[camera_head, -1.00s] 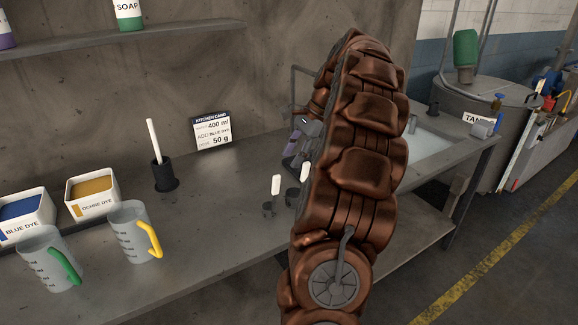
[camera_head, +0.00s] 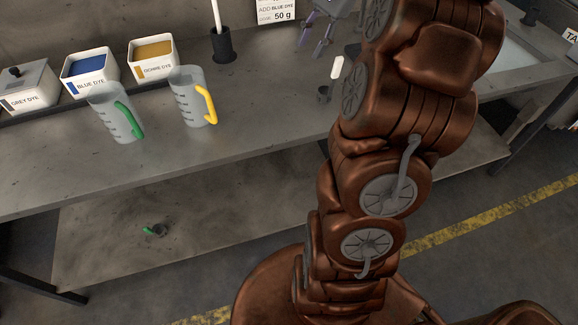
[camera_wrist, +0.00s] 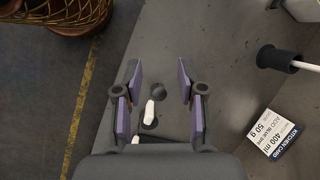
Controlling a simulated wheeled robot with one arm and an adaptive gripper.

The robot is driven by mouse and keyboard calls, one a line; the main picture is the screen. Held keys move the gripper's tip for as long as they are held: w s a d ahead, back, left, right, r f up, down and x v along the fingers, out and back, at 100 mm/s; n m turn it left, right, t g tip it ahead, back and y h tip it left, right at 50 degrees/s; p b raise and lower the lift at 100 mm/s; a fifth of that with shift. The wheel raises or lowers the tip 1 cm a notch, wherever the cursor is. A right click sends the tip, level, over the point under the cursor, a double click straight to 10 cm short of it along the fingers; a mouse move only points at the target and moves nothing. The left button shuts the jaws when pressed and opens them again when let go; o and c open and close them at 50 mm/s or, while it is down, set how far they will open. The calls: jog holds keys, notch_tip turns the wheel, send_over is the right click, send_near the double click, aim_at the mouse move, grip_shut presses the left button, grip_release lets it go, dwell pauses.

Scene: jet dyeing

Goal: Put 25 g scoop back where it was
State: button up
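My gripper (camera_wrist: 158,78) is open, its two purple-padded fingers apart with nothing held between them; in the head view it shows (camera_head: 320,32) above the back of the worktop. A small dark scoop (camera_head: 324,95) with an upright white handle stands on the worktop. In the wrist view, a white handle (camera_wrist: 149,113) and small dark cups (camera_wrist: 157,88) lie below, between the fingers. Another white piece shows partly at the gripper's palm. A small dark scoop with a green handle (camera_head: 156,230) lies on the lower shelf. I cannot read which scoop is 25 g.
Grey, blue (camera_head: 88,72) and ochre (camera_head: 153,56) dye boxes stand at the left. Jugs with green (camera_head: 117,115) and yellow (camera_head: 192,98) handles stand before them. A black holder (camera_head: 222,45) and kitchen card (camera_head: 275,10) are at the back. The worktop's front middle is clear.

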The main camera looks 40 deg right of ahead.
jog(key=s+a+f+n+g+h, duration=0.15)
jog(key=s+a+n, duration=0.25)
jog(key=a, duration=0.6)
jog(key=s+a+f+n+g, duration=0.15)
jog(key=s+a+n, duration=0.35)
jog(key=a, duration=0.5)
jog(key=s+a+f+n+h, duration=0.1)
jog(key=s+a+f+n, duration=0.1)
jog(key=s, duration=0.5)
jog(key=s+a+f+n+h, duration=0.1)
jog(key=s+a+f+n, duration=0.2)
jog(key=s+f+n, duration=0.2)
jog(key=s+f, duration=0.1)
jog(key=s, duration=0.2)
jog(key=shift+f+g, duration=0.2)
jog(key=shift+g, duration=0.2)
